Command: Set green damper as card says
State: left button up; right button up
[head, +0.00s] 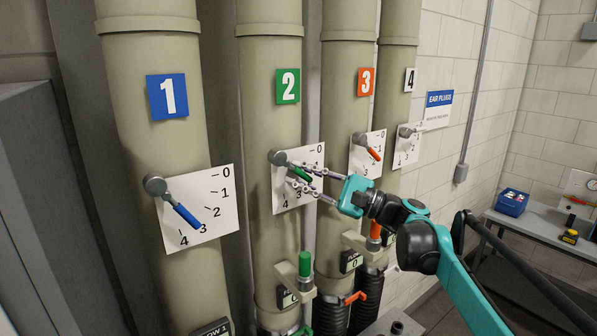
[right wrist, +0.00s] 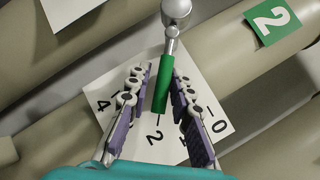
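The green damper lever (head: 299,172) sits on the pipe with the green 2 sign (head: 288,85). It turns on a round grey pivot over a white dial plate (head: 284,198) numbered 0 to 4. In the right wrist view the green lever (right wrist: 163,85) points towards the 2 mark. My right gripper (head: 298,177) is at this lever with its fingers spread. In the right wrist view the right gripper (right wrist: 163,75) has one finger on each side of the lever, with narrow gaps. My left gripper is not in view. No readable setting card shows.
A blue lever (head: 185,215) is on pipe 1, near its 3 mark. An orange lever (head: 374,153) is on pipe 3, and another dial (head: 406,143) is on pipe 4. A green-capped fitting (head: 305,265) stands below the green dial. A bench (head: 545,228) is at the right.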

jog(key=shift+s+d+r, duration=0.1)
jog(key=shift+s+d, duration=0.05)
jog(key=shift+d, duration=0.3)
jog(key=shift+a, duration=0.25)
grip_shut()
jog(key=n+p, duration=0.1)
jog(key=r, duration=0.1)
jog(key=n+g+h+p, duration=0.1)
jog(key=shift+w+d+r+n+p, duration=0.3)
jog(key=shift+d, duration=0.05)
jog(key=shift+w+d+r+n+g+h+p, duration=0.1)
jog(key=shift+r+n+g+h+p, duration=0.05)
jog(key=shift+n+g+h+p, duration=0.4)
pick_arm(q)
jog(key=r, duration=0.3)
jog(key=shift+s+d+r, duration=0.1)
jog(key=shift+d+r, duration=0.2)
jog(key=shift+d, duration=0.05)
pick_arm(e)
grip_release()
